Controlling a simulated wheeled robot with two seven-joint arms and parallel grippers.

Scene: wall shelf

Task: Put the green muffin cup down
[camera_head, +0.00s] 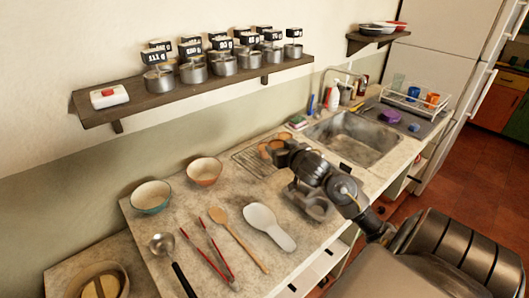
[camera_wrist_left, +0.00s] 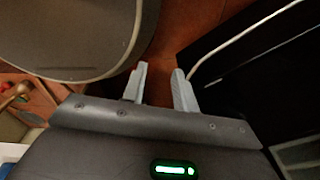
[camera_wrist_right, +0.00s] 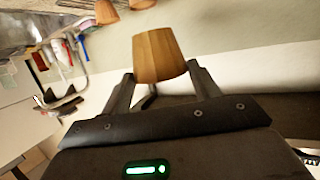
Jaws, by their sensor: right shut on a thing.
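My right gripper (camera_wrist_right: 165,85) is shut on a tan-brown muffin cup (camera_wrist_right: 159,55), which sits between its two fingers in the right wrist view. The held cup looks brown, not green. I see no clearly green muffin cup. In the head view my right gripper (camera_head: 279,155) is over the counter beside the wire rack (camera_head: 250,165), and its wrist hides part of what lies below. Other brown cups show at the top of the right wrist view (camera_wrist_right: 106,12). My left gripper (camera_wrist_left: 160,88) is open and empty above the floor, and it is out of the head view.
A teal bowl (camera_head: 151,197), an orange bowl (camera_head: 204,172), a ladle (camera_head: 163,245), red tongs (camera_head: 212,250), a wooden spoon (camera_head: 242,240) and a white spoon rest (camera_head: 266,226) cover the counter. The sink (camera_head: 352,139) lies right. A shelf (camera_head: 150,101) with several tins hangs above.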

